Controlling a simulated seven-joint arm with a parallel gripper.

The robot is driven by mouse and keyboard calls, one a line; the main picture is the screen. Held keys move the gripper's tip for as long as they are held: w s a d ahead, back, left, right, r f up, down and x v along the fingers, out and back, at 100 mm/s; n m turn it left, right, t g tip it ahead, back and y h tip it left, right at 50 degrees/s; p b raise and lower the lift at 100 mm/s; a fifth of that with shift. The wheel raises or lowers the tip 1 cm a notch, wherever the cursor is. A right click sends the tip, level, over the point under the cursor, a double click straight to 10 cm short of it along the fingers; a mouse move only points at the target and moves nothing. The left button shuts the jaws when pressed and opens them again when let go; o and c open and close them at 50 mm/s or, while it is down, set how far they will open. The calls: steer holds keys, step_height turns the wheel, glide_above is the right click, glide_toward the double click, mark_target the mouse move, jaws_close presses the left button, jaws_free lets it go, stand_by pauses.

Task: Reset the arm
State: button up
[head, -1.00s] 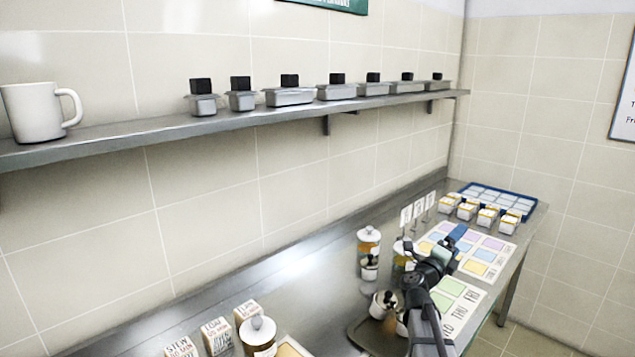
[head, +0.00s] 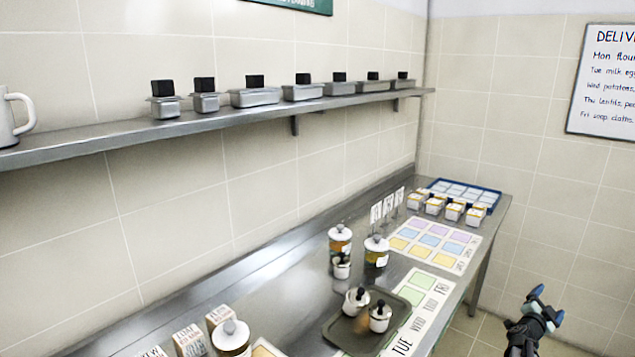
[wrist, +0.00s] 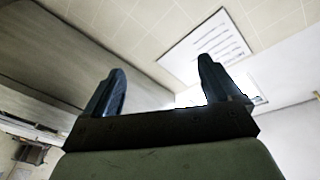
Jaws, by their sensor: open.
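My gripper (head: 546,305) is at the lower right of the head view, out past the front edge of the steel counter (head: 290,262) and above the floor. Its two blue-tipped fingers are apart with nothing between them. In the wrist view my gripper (wrist: 160,90) also shows both fingers spread and empty, facing tiled wall and a white board. It touches nothing that I can see.
A dark tray (head: 345,335) with small lidded pots stands near the counter's front edge. Lidded jars (head: 340,243), a coloured chart (head: 433,243) and a blue-rimmed tray (head: 490,202) lie farther back. A shelf (head: 240,115) runs along the wall. Space around my gripper is clear.

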steer(key=s+d+f+y, duration=0.1)
steer(key=s+d+f, duration=0.1)
steer(key=s+f, duration=0.35)
steer(key=w+a+f+n+y, duration=0.25)
steer(key=a+f, duration=0.25)
steer(key=f, duration=0.6)
steer(key=s+a+f+n+g+y, duration=0.1)
steer(key=s+a+f+n+y, duration=0.2)
steer(key=a+f, duration=0.65)
steer(key=a+f+n+g+y, duration=0.25)
steer(key=a+f+y, duration=0.25)
steer(key=a, duration=1)
steer(key=s+a+f+n+y, duration=0.3)
steer(key=a+f, duration=0.4)
steer(key=a, duration=0.6)
steer(key=s+a+f+n+g+y, duration=0.2)
steer(key=s+a+f+g, duration=0.1)
steer(key=s+a, duration=0.35)
steer(key=s+a+f+n+g+y, duration=0.1)
steer(key=s+a+f+n+g, duration=0.15)
steer(key=s+a, duration=0.45)
steer(key=s+a+r+n+g, duration=0.1)
steer(key=s+a+g, duration=0.3)
steer(key=s, duration=0.6)
steer(key=s+a+r+n+g+h, duration=0.1)
steer(key=s+a+n+g, duration=0.1)
steer(key=s, duration=0.9)
steer(key=shift+a+g, duration=0.9)
steer(key=shift+a, duration=0.2)
